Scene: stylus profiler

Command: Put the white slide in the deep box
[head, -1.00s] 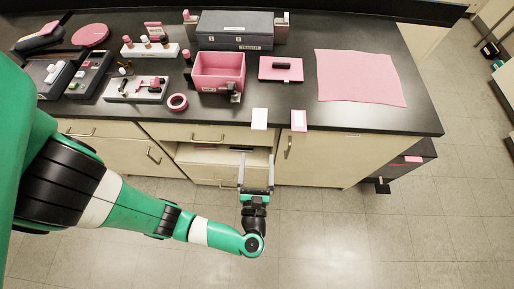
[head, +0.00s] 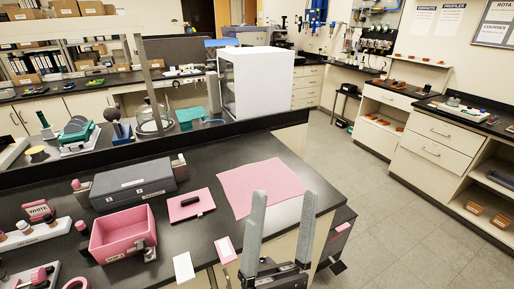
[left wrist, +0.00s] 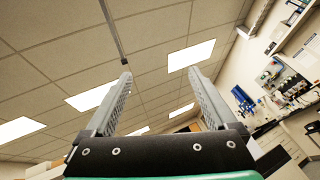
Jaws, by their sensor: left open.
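A small white slide (head: 183,267) lies flat at the front edge of the black counter in the head view. A pink-edged slide (head: 225,250) lies just right of it. An open pink box (head: 118,246) with tall walls, seemingly the deep box, stands behind and left of the white slide; its floor is partly hidden. My left gripper (head: 284,196) is open and empty, fingers pointing up, in front of the counter and right of both slides. In the left wrist view the open fingers (left wrist: 160,85) have only ceiling between them. My right gripper is not in view.
A closed grey case (head: 132,186) stands behind the pink box. A pink plate with a black handle (head: 190,206) and a pink mat (head: 258,185) lie to its right. Labelled holders and a pink tape ring (head: 76,284) crowd the left. Floor is open at the right.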

